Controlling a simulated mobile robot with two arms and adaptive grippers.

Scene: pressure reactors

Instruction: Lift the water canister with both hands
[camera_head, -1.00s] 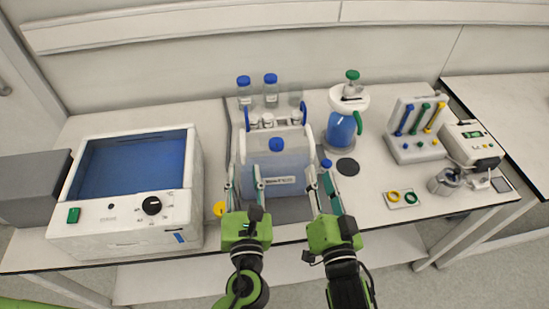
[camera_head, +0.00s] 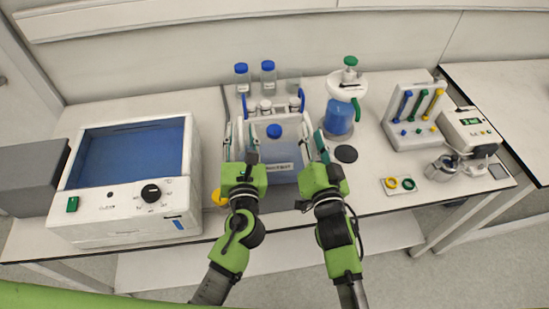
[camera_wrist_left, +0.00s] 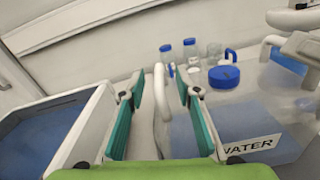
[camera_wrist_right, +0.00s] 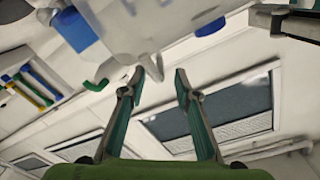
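The water canister (camera_head: 283,158) is a translucent box with a blue cap (camera_head: 274,131) and a WATER label, standing on the bench in the head view. It also shows in the left wrist view (camera_wrist_left: 252,112). My left gripper (camera_head: 239,137) is at its left side, open; in the left wrist view its fingers (camera_wrist_left: 160,88) stand on either side of a white upright handle (camera_wrist_left: 160,110). My right gripper (camera_head: 314,143) is at the canister's right side, open; in the right wrist view a white handle (camera_wrist_right: 152,66) shows between its fingertips (camera_wrist_right: 158,74). Contact with the handles cannot be told.
A white bath unit with blue interior (camera_head: 125,222) stands left. Glass bottles with blue caps (camera_head: 242,80) stand behind the canister.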

